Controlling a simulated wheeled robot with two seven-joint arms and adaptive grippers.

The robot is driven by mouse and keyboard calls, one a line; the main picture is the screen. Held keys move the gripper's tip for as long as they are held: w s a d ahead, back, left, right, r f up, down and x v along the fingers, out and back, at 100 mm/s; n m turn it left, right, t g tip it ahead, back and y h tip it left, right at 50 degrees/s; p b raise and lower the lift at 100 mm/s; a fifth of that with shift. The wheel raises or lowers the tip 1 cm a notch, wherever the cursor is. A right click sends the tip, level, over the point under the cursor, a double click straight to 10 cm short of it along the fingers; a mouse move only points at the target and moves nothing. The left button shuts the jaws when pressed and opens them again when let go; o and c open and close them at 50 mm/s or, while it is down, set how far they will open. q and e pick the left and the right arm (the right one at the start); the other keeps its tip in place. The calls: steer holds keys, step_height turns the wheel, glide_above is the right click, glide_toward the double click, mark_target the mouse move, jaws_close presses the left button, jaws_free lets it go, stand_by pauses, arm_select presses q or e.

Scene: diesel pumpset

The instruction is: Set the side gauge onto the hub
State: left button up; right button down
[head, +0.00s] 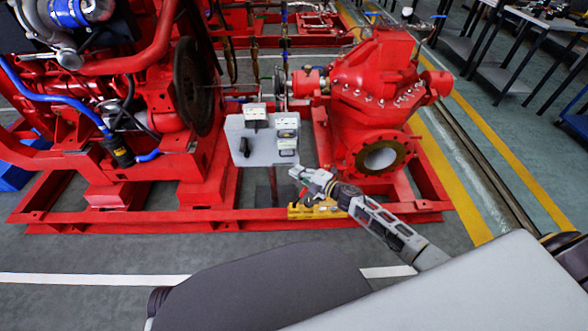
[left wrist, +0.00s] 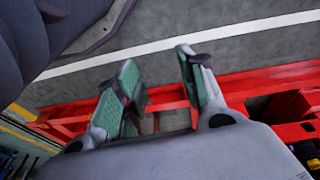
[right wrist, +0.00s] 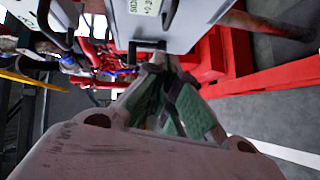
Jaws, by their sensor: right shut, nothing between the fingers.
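A light grey stand plate (head: 245,151) stands in front of the coupling, between engine and pump. Several small white-and-black items sit on it; a dial-like one (head: 287,133) is at its right side. I cannot tell for sure which is the side gauge. The right wrist view shows a label (right wrist: 145,6) seeming to read "SIDE" on the plate. The coupling hub (head: 301,84) is on the shaft beside the red pump. My right gripper (head: 303,173) is shut and empty, just off the plate's near right corner. My left gripper (left wrist: 158,85) is open and empty, outside the head view.
The red pump (head: 375,85) stands right of the plate and the engine flywheel (head: 190,85) left. A red base frame (head: 150,221) runs along the front, with a yellow block (head: 300,212) by my right arm. The floor in front is clear.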

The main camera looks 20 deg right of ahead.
arm_select(q)
steer(key=shift+s+a+f+p, duration=0.1)
steer(key=shift+f+p, duration=0.15)
steer(key=shift+f, duration=0.15)
steer(key=shift+s+a+f+p, duration=0.1)
steer(key=shift+f+p, duration=0.15)
steer(key=shift+f, duration=0.1)
arm_select(e)
steer(key=v, duration=0.5)
steer(key=shift+s+d+r, duration=0.1)
steer(key=shift+s+d, duration=0.05)
steer(key=shift+s, duration=0.15)
arm_select(q)
steer(key=shift+d+r, duration=0.1)
steer(key=shift+r, duration=0.05)
steer(key=shift+w, duration=0.1)
arm_select(e)
steer(key=shift+r+h, duration=0.1)
steer(key=shift+h, duration=0.2)
